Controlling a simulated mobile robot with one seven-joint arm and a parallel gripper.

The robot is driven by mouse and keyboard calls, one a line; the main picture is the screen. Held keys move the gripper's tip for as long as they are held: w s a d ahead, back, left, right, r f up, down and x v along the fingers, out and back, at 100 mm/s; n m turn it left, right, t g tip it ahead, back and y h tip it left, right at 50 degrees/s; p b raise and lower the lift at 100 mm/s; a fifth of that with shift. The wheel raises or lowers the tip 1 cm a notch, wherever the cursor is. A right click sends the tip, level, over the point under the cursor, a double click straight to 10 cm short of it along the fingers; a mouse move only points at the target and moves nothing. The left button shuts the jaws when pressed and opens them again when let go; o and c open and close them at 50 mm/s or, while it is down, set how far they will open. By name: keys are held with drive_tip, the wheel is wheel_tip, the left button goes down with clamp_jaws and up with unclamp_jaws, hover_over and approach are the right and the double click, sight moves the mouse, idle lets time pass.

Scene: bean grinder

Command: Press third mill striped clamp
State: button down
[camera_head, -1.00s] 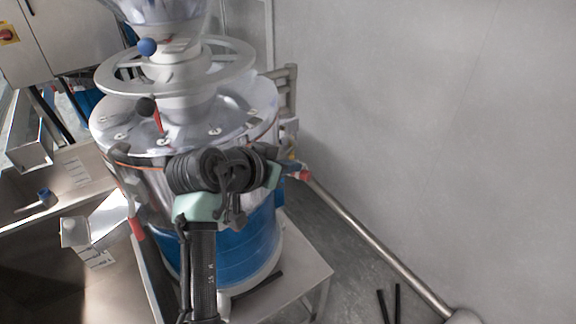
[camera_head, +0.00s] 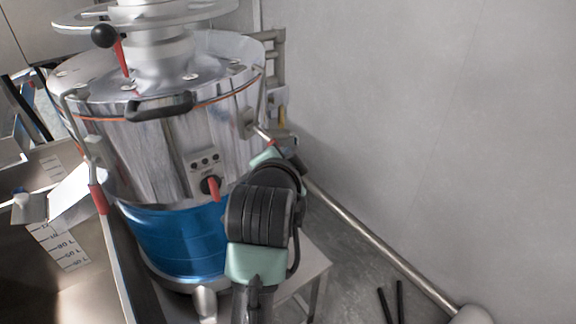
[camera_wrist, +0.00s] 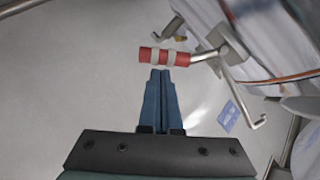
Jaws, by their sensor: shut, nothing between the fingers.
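The red-and-white striped clamp handle (camera_wrist: 165,57) shows in the wrist view, lying crosswise just ahead of my fingertips. Its metal rod runs right to a bracket (camera_wrist: 232,47) on the mill's side. My gripper (camera_wrist: 159,72) is shut and empty, its blue fingers pointing at the handle's middle. The tips look very close to it; I cannot tell whether they touch. In the head view a clamp rod (camera_head: 262,132) shows on the right side of the shiny mill (camera_head: 150,165), with its lower end near my arm. The gripper fingers are not clear there.
A clamp with a plain red handle (camera_head: 98,198) hangs on the mill's left side. A red knob (camera_head: 214,187) sits on its front panel. A metal pipe (camera_head: 375,250) runs along the floor by the grey wall (camera_head: 430,110). A steel tub (camera_head: 85,285) stands at lower left.

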drive_tip(key=w+a+f+m+t+y+b, duration=0.1)
drive_tip(key=w+a+f+m+t+b, duration=0.1)
drive_tip(key=b, duration=0.8)
drive_tip(key=shift+a+f+m+t+y, duration=0.45)
drive_tip(key=shift+f+m+t, duration=0.35)
drive_tip(key=shift+f+m, duration=0.75)
drive_tip(key=shift+a+f+n, duration=0.15)
drive_tip(key=shift+f+n, duration=0.1)
drive_tip(key=shift+s, duration=0.1)
